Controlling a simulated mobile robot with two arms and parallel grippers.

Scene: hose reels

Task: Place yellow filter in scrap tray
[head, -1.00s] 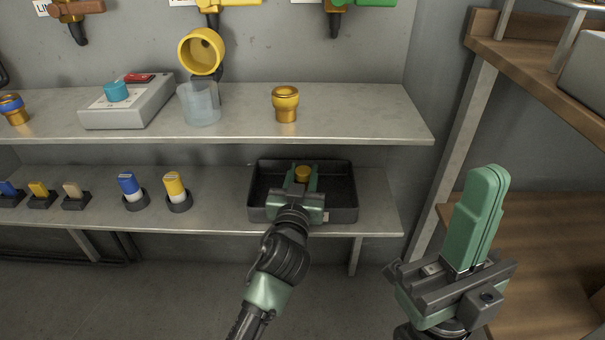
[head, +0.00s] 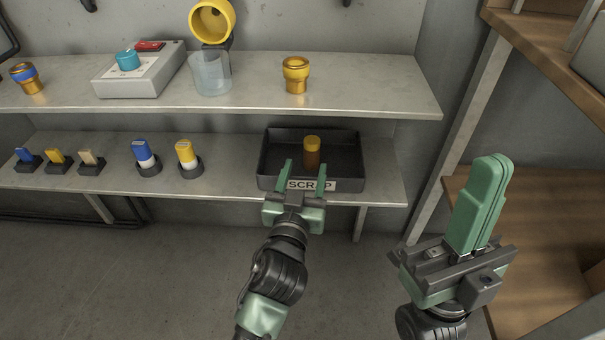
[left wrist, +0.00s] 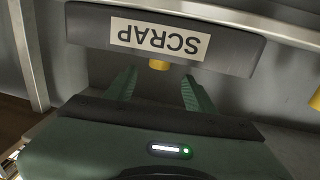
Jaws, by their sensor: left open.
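The black scrap tray (head: 345,158) stands on the lower shelf, with a SCRAP label on its front. A filter with a yellow top and brown lower body (head: 312,152) stands upright inside it. My left gripper (head: 304,172) is open and empty, at the front of the tray, apart from the filter. In the left wrist view the tray (left wrist: 240,55) is ahead of the open fingers (left wrist: 158,85), and a yellow end of the filter (left wrist: 158,65) shows at its edge. My right gripper (head: 492,165) is at the right with its green fingers together; nothing shows between them.
The upper shelf holds a brass fitting (head: 295,75), a clear cup (head: 211,75) and a grey box (head: 140,72). A yellow-capped filter (head: 187,156) and a blue-capped one (head: 145,155) stand in holders left of the tray. A wooden shelf (head: 530,230) is at the right.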

